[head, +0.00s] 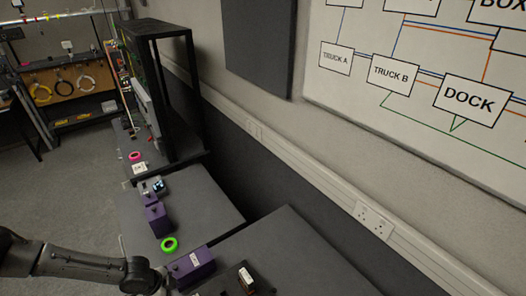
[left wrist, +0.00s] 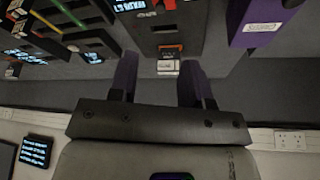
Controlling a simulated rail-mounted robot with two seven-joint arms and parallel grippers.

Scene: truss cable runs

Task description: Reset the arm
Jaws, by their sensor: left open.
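My left arm (head: 85,265) comes in at the lower left of the head view and ends beside a purple labelled box (head: 192,265). Its fingertips cannot be made out there. In the left wrist view my left gripper (left wrist: 160,72) is open, its two dark fingers well apart. Nothing is held between them. A small white labelled piece (left wrist: 168,66) shows in the gap, beyond the fingers. My right gripper is in neither view.
Grey benches (head: 295,260) run along the wall. Another purple box (head: 158,218), a green ring (head: 169,244) and a pink ring (head: 135,156) lie on them. A black rack frame (head: 190,90) stands behind. Grey floor (head: 60,200) at left is clear.

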